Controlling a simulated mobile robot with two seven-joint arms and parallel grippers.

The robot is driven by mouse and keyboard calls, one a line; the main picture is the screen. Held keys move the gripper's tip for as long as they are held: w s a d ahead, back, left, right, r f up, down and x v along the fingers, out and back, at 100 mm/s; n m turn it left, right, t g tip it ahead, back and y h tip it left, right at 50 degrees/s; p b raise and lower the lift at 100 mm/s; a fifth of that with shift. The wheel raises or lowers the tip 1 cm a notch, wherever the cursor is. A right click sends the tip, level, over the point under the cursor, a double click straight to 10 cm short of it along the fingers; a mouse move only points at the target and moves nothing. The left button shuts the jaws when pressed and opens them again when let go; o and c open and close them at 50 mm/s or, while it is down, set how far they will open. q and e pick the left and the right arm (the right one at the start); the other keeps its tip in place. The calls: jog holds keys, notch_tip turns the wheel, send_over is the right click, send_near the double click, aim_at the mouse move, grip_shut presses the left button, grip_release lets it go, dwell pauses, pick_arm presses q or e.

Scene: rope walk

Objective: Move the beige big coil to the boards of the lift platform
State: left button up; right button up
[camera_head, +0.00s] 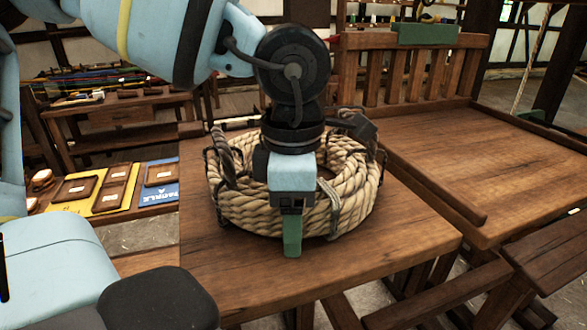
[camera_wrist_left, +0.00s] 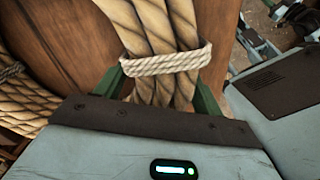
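The beige big coil (camera_head: 245,215) lies on a wooden table (camera_head: 340,285), bound with several grey ties. My left gripper (camera_head: 292,238) points down over its front side. One green finger shows in front of the rope; the other is hidden in the head view. In the left wrist view, the two green fingers (camera_wrist_left: 160,88) stand on either side of the rope strands (camera_wrist_left: 150,25), close to a pale tie (camera_wrist_left: 165,62). Whether they press on the rope is unclear. A wooden board deck, apparently the lift platform (camera_head: 490,145), stands right of the table. My right gripper is not in view.
A low lip (camera_head: 430,180) edges the deck's near left side, and a slatted rail (camera_head: 400,75) stands at its back. A bench (camera_head: 555,255) is at the lower right. Yellow and blue mats with small trays (camera_head: 115,180) lie at the left.

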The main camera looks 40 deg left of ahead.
pick_arm(q)
grip_shut()
jog(key=shift+w+r, duration=0.1)
jog(key=shift+r, duration=0.05)
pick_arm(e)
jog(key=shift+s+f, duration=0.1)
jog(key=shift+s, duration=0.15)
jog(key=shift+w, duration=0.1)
